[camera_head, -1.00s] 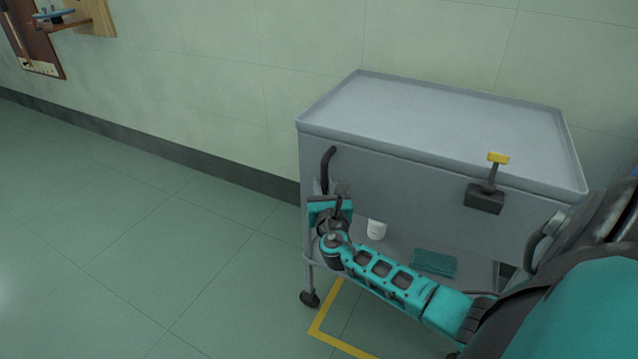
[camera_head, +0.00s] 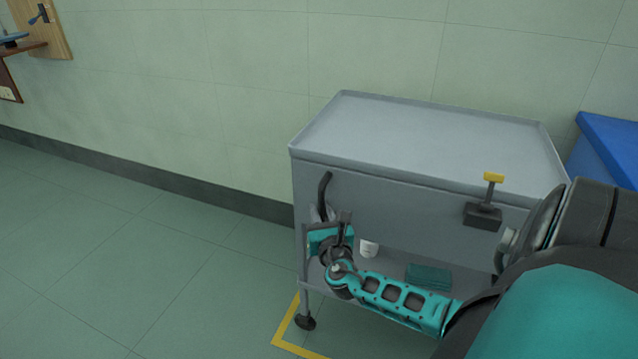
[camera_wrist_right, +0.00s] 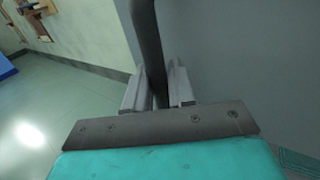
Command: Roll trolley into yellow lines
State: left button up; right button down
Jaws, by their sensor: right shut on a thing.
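The grey trolley (camera_head: 430,142) stands near the wall, with a flat rimmed top and a lower shelf. My right gripper (camera_head: 330,222) is shut on the dark upright handle (camera_head: 323,190) at its left end; in the right wrist view the jaws (camera_wrist_right: 158,92) are around the handle bar (camera_wrist_right: 148,40). A yellow floor line (camera_head: 284,333) makes a corner at the trolley's front left. The front left caster (camera_head: 305,322) stands just inside that corner. The other casters and the rest of the lines are hidden or out of view. My left gripper is not in view.
A dark box with a yellow-topped lever (camera_head: 493,178) sits on the trolley's front. A blue object (camera_head: 612,145) stands behind at right. The floor at left is clear.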

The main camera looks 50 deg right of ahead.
jog(key=shift+s+f, duration=0.2)
jog(key=shift+s, duration=0.05)
jog(key=c, duration=1.4)
grip_release()
jog(key=o, duration=0.3)
jog(key=shift+d+r, duration=0.1)
jog(key=shift+r, duration=0.05)
jog(key=shift+s, duration=0.1)
jog(key=p+v, duration=0.2)
jog(key=v, duration=1.1)
